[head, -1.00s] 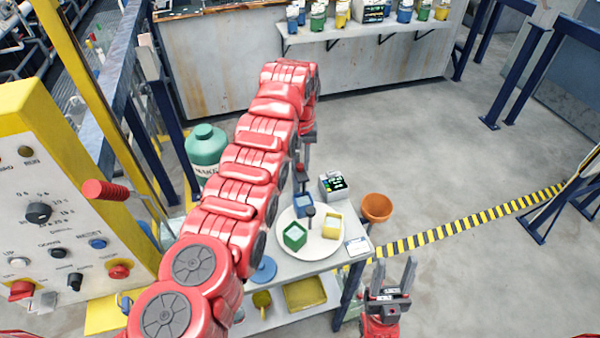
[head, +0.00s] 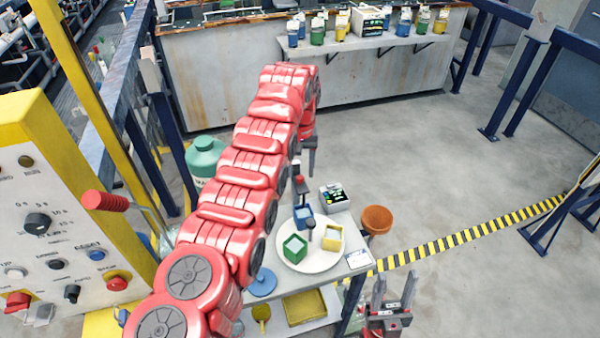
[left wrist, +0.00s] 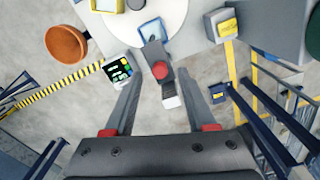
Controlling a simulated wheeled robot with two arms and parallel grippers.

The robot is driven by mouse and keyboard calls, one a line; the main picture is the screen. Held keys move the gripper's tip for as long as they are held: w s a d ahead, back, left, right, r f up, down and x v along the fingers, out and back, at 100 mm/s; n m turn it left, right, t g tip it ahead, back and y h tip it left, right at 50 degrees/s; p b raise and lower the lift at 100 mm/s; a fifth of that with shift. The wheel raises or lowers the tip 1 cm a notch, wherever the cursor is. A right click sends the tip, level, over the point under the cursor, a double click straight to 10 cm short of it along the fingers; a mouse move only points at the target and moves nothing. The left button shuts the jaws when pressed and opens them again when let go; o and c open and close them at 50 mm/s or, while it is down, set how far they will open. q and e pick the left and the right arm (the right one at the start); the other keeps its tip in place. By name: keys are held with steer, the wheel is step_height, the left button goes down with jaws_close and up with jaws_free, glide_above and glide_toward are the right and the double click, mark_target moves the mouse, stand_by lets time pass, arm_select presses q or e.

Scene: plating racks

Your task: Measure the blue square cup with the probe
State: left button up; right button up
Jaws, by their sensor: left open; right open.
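The blue square cup (head: 303,217) stands on a round white plate (head: 290,264) with a green cup (head: 295,247) and a yellow cup (head: 332,238). The blue cup also shows in the left wrist view (left wrist: 153,31). A red-topped grey piece (head: 299,183), probably the probe, is close behind it and shows between my left fingers (left wrist: 160,70); I cannot tell whether it touches the cup. A dark upright piece (head: 310,222) stands among the cups. My left gripper (head: 304,160) is open above and behind the plate. My right gripper (head: 381,292) is open and empty, front right.
A meter with a lit screen (head: 333,196) stands on the table behind the plate. An orange bowl (head: 377,220) is at the right. A white card (head: 358,259) lies at the table corner. A control panel (head: 60,220) stands at left.

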arm_select(q)
steer(key=shift+r, duration=0.65)
step_height(320, 180, up, 15)
steer(key=p, duration=1.3)
steer(key=shift+f+p, duration=0.2)
steer(key=shift+p, duration=0.15)
